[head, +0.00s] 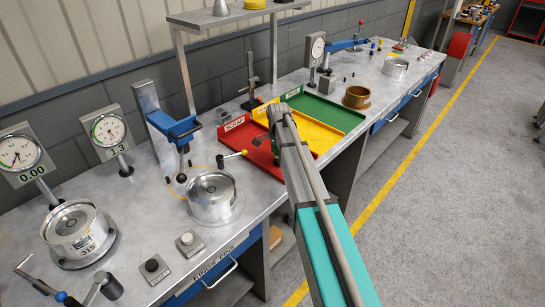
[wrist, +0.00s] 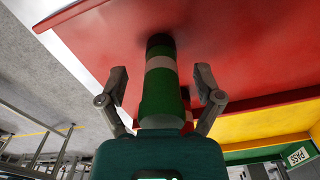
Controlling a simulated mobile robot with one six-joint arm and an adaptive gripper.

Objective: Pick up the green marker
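A green marker (wrist: 161,95) with a white band and a dark end shows in the wrist view, against the red tray. It lies lengthwise between the two fingers of my gripper (wrist: 160,82). The fingers are spread, with a visible gap on each side of the marker. The marker's near end meets the edge of my gripper's body in the picture; I cannot tell whether they touch. In the head view my gripper (head: 277,113) is over the tray area and partly hidden by my arm. I cannot make out the marker there.
The red tray (head: 239,139) marked SCRAP, the yellow tray (head: 318,134) and the green tray (head: 323,112) sit side by side on the metal bench. A brass ring (head: 356,98) stands at right.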

